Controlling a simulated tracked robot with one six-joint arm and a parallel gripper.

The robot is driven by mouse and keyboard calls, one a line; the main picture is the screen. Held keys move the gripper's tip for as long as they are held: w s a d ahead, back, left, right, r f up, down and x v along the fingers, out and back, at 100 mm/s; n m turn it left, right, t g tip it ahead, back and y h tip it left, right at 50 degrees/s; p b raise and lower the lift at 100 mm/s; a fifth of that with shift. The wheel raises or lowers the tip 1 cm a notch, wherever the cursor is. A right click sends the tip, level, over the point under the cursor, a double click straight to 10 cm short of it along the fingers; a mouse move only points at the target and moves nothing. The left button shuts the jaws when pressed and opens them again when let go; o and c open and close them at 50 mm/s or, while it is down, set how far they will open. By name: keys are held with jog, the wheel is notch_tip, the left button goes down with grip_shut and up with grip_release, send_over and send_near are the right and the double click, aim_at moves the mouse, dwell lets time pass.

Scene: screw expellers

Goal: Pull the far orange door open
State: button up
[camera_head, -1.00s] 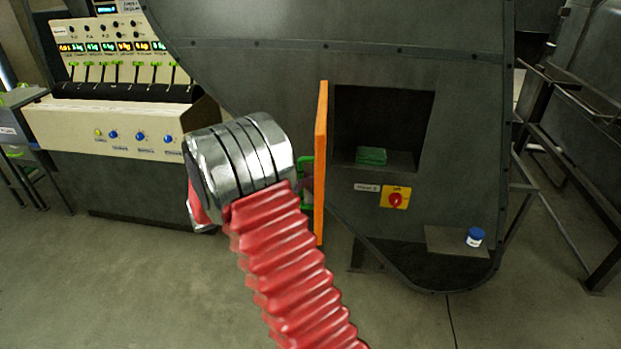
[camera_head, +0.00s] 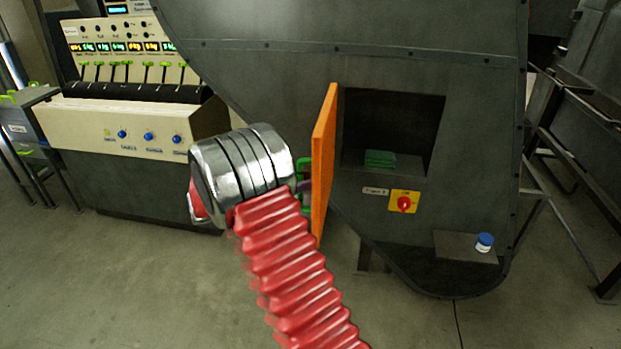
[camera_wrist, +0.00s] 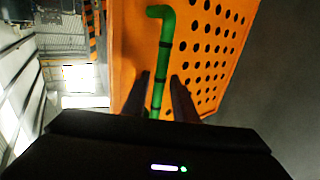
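The orange door (camera_head: 323,165) stands swung out from the dark machine, left of a square opening (camera_head: 393,128). I see its face at a slant in the head view. In the wrist view the orange door (camera_wrist: 222,50) is a perforated panel with a green handle (camera_wrist: 164,50). My gripper's fingers (camera_wrist: 160,98) lie on either side of the green handle, close to it. Whether they press on it I cannot tell. In the head view my gripper is mostly hidden behind my wrist, and a bit of the green handle (camera_head: 304,168) shows beside the door.
A green block (camera_head: 379,159) lies inside the opening. Below are a red knob on a yellow plate (camera_head: 404,202) and a blue-capped jar (camera_head: 485,242) on a small ledge. A control console (camera_head: 130,125) stands at the left. The floor in front is clear.

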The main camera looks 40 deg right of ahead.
jog(key=shift+o, duration=0.4)
jog(key=shift+a, duration=0.1)
jog(key=v, duration=1.3)
jog(key=shift+w+a, duration=0.15)
jog(key=shift+a, duration=0.15)
jog(key=shift+f, duration=0.1)
